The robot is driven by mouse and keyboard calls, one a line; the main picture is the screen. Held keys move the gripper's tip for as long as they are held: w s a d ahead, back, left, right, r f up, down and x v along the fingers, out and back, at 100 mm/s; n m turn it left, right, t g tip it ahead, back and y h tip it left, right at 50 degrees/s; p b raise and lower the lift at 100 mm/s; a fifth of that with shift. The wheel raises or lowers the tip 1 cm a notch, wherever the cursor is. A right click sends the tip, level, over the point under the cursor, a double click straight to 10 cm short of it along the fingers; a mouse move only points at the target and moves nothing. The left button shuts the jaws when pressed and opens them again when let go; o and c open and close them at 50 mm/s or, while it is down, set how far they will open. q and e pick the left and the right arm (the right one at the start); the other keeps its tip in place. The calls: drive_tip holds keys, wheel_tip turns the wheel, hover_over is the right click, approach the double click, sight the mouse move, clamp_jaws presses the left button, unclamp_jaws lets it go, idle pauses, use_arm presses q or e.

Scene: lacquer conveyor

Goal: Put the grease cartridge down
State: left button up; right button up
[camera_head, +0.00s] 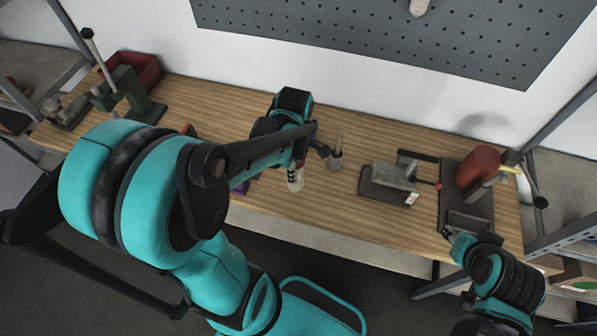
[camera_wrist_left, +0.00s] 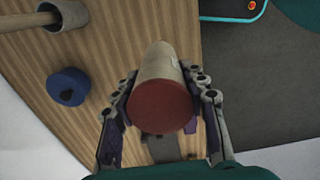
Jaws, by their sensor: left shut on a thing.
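The grease cartridge (camera_head: 295,182) is a pale cylinder over the front part of the wooden table (camera_head: 245,105) in the head view. In the left wrist view the cartridge (camera_wrist_left: 160,100) shows a dark red end toward the camera. My left gripper (camera_head: 302,158) is shut on it, with a finger on each side in the left wrist view (camera_wrist_left: 163,105). I cannot tell whether its far end touches the table. My right gripper (camera_head: 450,234) is low at the right near the table's front edge, small and partly hidden by its arm; its opening is unclear.
A handled tool (camera_head: 336,158) stands just right of the cartridge. A grey block on a dark base (camera_head: 388,184) and a red cylinder (camera_head: 477,166) stand farther right. A green press (camera_head: 130,95) and a red bin (camera_head: 145,68) are at the left. The table's back middle is clear.

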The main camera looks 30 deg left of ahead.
use_arm(q)
drive_tip(key=shift+w+f, duration=0.45)
drive_tip(key=shift+w, duration=0.15)
drive_tip(key=shift+w+f, duration=0.4)
drive_tip(key=shift+w, duration=0.2)
wheel_tip(320, 180, down, 3)
drive_tip(key=shift+s+f+b, duration=0.1)
drive_tip(key=shift+f+b, duration=0.05)
drive_tip(key=shift+b, duration=0.7)
drive_tip(key=shift+f, duration=0.25)
drive_tip(key=shift+f, duration=0.15)
drive_tip(key=o, duration=1.4)
